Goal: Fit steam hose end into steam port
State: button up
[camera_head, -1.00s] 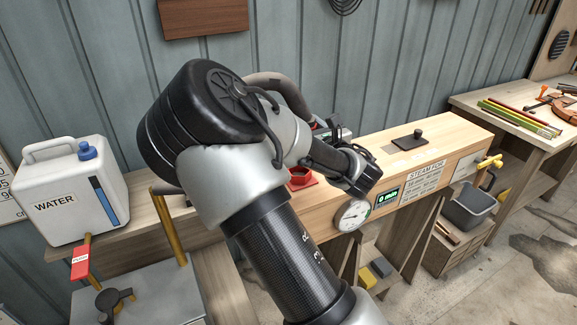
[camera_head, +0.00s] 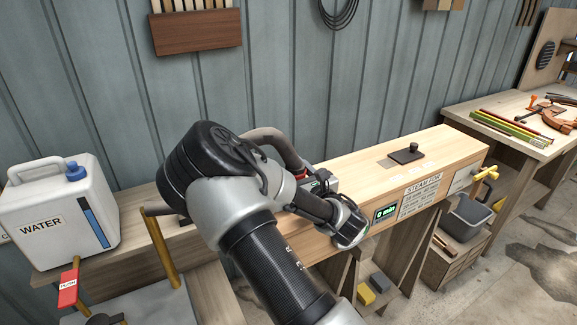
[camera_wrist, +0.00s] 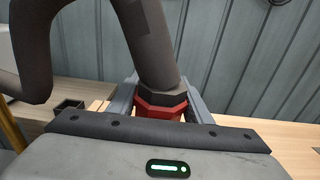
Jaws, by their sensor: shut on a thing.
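My gripper (camera_wrist: 160,98) is shut on the dark collared end of the grey steam hose (camera_wrist: 147,45), with one finger on each side in the wrist view. The hose rises from the collar and bends over to the left. In the head view the hose (camera_head: 282,145) arcs behind my arm, and my arm hides most of the port.
The port is on a long wooden steam box (camera_head: 440,150) with a dark plate and knob (camera_head: 406,155) on top. A white water container (camera_head: 60,210) stands at the left. A grey wall (camera_head: 290,70) runs close behind.

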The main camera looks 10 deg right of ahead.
jog(key=o, duration=1.2)
jog(key=shift+c, duration=0.2)
jog(key=shift+r, duration=0.1)
jog(key=b+v, duration=0.1)
jog(key=v, duration=0.9)
jog(key=shift+s+d+b, duration=0.15)
jog(key=shift+s+b, duration=0.15)
jog(key=shift+s+d, duration=0.15)
jog(key=shift+s, duration=0.5)
